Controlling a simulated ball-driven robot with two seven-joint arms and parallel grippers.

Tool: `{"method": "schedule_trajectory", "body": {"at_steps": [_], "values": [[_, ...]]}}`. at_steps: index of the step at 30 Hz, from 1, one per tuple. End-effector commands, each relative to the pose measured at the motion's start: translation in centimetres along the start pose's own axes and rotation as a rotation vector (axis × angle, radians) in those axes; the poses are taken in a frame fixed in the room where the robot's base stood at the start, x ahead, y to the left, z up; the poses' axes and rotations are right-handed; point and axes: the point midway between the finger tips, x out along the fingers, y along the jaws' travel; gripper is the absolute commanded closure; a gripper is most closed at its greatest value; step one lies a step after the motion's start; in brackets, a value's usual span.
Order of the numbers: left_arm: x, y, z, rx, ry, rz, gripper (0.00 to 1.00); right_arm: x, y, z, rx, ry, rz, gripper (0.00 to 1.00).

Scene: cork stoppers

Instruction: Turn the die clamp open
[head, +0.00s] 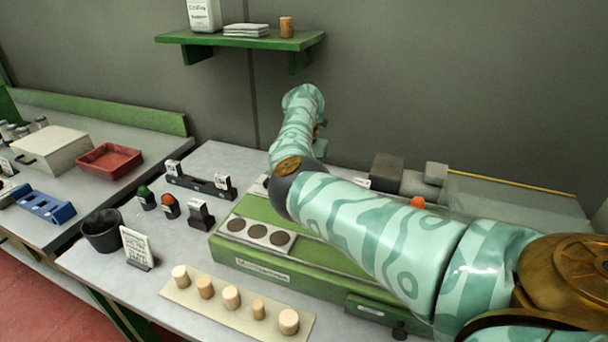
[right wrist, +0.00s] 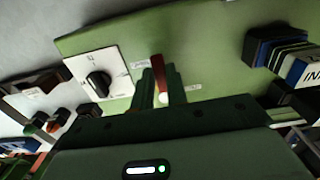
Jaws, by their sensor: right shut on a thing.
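In the right wrist view a slim red lever (right wrist: 157,66) with a pale rounded end stands out from a light green panel. My right gripper (right wrist: 161,88) is shut on this lever, with a dark finger on each side of it. Small labels sit on the panel beside the lever, too blurred to read. In the head view my right arm reaches across the green machine (head: 245,247), and its gripper and the lever are hidden. My left gripper is not in view.
A white plate with a black rotary knob (right wrist: 98,84) is left of the lever. Dark and blue blocks (right wrist: 285,52) stand at right. In the head view, a board (head: 180,291) with several corks lies in front, and a dark cup (head: 103,232) stands left.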

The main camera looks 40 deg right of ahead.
Motion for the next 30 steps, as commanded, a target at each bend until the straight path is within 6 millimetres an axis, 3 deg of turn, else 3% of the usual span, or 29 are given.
{"method": "schedule_trajectory", "body": {"at_steps": [7,8,9,10,20,23,30], "values": [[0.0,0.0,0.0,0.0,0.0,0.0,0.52,-0.2,0.1,0.1,-0.004,-0.004,0.001,1.0],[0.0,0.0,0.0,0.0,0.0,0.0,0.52,-0.2,0.1,0.1,-0.004,-0.004,0.001,0.8],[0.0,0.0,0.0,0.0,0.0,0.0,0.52,-0.2,0.1,0.1,-0.003,-0.004,0.001,0.69],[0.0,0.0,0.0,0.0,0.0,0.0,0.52,-0.1,0.1,0.1,-0.003,-0.004,0.001,0.64],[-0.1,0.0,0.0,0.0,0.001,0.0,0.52,-0.5,0.1,0.0,-0.001,-0.002,0.001,0.64],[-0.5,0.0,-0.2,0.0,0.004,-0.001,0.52,-1.8,0.1,0.0,-0.001,-0.003,0.002,0.64],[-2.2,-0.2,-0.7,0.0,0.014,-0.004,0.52,-8.1,0.1,0.1,-0.001,-0.005,0.005,0.64]]}}
